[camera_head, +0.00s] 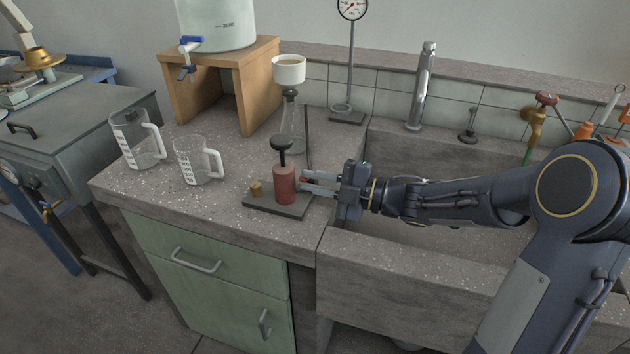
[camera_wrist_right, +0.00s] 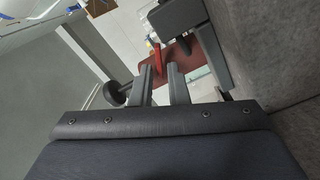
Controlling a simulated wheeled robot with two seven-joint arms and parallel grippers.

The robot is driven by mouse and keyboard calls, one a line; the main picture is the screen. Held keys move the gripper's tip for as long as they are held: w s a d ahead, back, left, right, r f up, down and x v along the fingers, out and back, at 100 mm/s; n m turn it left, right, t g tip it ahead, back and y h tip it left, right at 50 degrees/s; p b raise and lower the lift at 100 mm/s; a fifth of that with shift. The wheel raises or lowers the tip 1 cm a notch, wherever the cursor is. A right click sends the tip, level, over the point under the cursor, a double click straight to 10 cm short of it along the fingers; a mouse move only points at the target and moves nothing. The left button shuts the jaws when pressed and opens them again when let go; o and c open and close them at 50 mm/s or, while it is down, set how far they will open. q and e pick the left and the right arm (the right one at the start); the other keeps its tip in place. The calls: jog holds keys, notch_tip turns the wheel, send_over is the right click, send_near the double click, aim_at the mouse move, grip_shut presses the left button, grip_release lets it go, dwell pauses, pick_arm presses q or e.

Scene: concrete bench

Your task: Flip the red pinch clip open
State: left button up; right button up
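The red pinch clip shows as a small bright red lever (camera_wrist_right: 158,62) in the right wrist view, just beyond and between my fingertips. In the head view only a bit of red (camera_head: 304,181) shows beside the dull red cylinder (camera_head: 285,186), which stands upright on a dark base plate (camera_head: 262,207). The cylinder also fills part of the wrist view behind the clip. My right gripper (camera_head: 308,184) reaches in from the right, its two fingers apart with a gap between them (camera_wrist_right: 161,82). I cannot tell whether a finger touches the clip. My left gripper is not in view.
A brass piece (camera_head: 255,189) sits on the same base plate. Two clear measuring jugs (camera_head: 193,163) stand to the left, and a flask with a white funnel (camera_head: 289,72) stands behind. The sink (camera_head: 400,240) lies to the right under my right arm, with a tall tap (camera_head: 422,85) behind.

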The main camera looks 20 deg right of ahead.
jog(key=v, duration=0.7)
jog(key=shift+s+d, duration=0.2)
jog(key=shift+d, duration=0.15)
jog(key=shift+p, duration=0.3)
